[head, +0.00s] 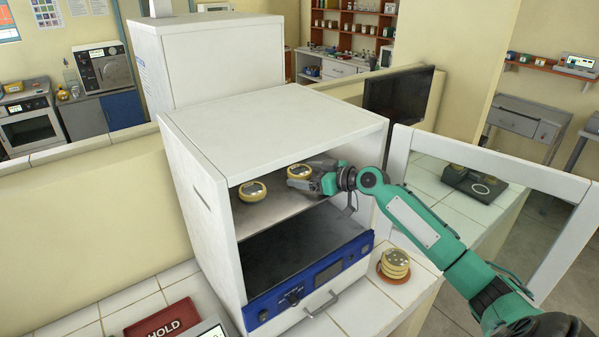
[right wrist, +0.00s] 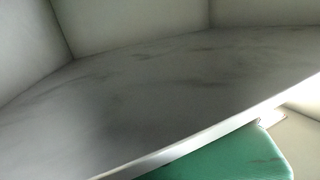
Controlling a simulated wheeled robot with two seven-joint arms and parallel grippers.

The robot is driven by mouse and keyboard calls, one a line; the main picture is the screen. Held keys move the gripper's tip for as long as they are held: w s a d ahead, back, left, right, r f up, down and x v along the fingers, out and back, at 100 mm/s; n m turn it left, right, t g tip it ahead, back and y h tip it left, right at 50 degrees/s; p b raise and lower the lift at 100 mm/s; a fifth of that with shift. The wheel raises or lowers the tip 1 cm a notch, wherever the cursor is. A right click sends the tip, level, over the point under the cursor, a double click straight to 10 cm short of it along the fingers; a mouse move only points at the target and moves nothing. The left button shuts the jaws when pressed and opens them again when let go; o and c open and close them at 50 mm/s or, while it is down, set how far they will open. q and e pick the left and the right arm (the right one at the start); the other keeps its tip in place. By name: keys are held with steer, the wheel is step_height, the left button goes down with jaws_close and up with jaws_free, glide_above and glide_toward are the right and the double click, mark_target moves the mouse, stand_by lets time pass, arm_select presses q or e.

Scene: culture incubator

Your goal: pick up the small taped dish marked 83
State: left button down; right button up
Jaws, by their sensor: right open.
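Two small round dishes with yellow taped rims sit on the upper shelf (head: 275,211) of the open white incubator (head: 270,120). One dish (head: 252,191) is to the left, apart from my gripper. The other dish (head: 299,171) is at the tips of my right gripper (head: 312,180), which reaches in from the right. The gripper is open; whether its fingers touch that dish I cannot tell. Marks on the dishes are too small to read, so I cannot tell which is 83. The right wrist view shows bare shelf (right wrist: 150,100) and no dish. My left gripper is not in view.
The glazed incubator door (head: 560,240) stands open at the right. A stack of similar dishes (head: 395,262) sits on an orange round mat beside the incubator. A red HOLD tray (head: 165,322) and a device (head: 212,330) are at the front left.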

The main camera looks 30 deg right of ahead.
steer(key=c, duration=1.1)
